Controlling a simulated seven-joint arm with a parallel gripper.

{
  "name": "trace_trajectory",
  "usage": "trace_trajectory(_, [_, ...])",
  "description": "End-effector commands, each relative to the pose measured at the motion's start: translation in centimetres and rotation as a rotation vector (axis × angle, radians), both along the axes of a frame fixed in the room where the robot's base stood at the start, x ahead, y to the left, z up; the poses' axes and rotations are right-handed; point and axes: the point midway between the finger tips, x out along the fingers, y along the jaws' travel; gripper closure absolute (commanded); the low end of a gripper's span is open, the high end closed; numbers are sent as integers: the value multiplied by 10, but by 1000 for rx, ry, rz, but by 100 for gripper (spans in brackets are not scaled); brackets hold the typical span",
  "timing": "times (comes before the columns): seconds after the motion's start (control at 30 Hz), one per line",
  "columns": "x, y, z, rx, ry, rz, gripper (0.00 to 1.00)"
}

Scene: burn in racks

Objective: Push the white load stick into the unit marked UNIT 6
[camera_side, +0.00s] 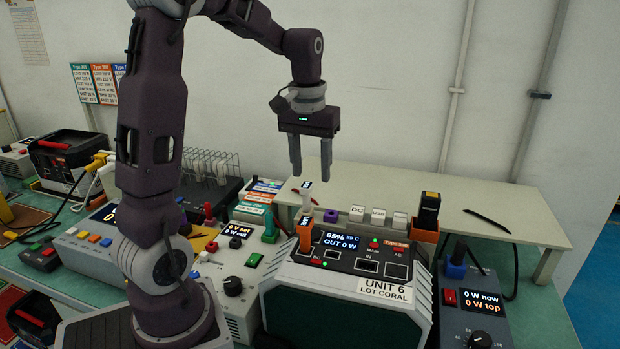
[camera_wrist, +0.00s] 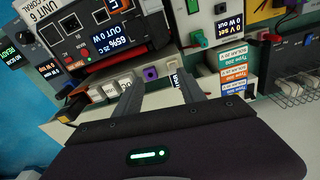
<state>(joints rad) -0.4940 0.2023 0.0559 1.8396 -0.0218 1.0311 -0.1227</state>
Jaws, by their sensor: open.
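The white load stick (camera_side: 307,204) stands upright at the shelf's front edge, with a small dark display at its top. In the wrist view the load stick (camera_wrist: 174,77) shows between the fingers, its display facing up. My gripper (camera_side: 311,176) is open and empty, pointing down just above the stick; its fingers also show in the wrist view (camera_wrist: 160,82). The unit marked UNIT 6 (camera_side: 350,288) stands in front of the shelf, with its ports on top and its screen reading 65% and OUT 0 W. An orange stick (camera_side: 304,238) stands at its DC socket area.
The beige shelf (camera_side: 480,212) runs behind the unit. A purple block (camera_side: 331,216), white blocks (camera_side: 378,216) and an orange holder (camera_side: 425,231) with a dark stick line its front. A meter box (camera_side: 478,310) stands right of the unit, a grey device (camera_side: 233,285) left of it.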

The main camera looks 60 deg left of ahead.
Motion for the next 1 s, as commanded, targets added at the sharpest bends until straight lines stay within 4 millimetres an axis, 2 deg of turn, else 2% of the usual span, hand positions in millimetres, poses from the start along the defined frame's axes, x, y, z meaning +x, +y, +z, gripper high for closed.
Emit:
trace_trajectory(0.03, [5, 19, -14, -15, 30, 48, 53])
trace_trajectory(0.1, [9, 35, -25, -28, 52, 89, 53])
trace_trajectory(0.2, [10, 43, -35, -34, 64, 109, 53])
trace_trajectory(0.53, [10, 42, -91, -34, 65, 105, 53])
trace_trajectory(0.67, [10, 42, -100, -33, 63, 105, 53])
trace_trajectory(0.87, [10, 42, -101, -33, 62, 104, 53])
trace_trajectory(0.9, [10, 42, -101, -33, 62, 104, 55])
trace_trajectory(1.0, [10, 42, -101, -33, 62, 104, 74])
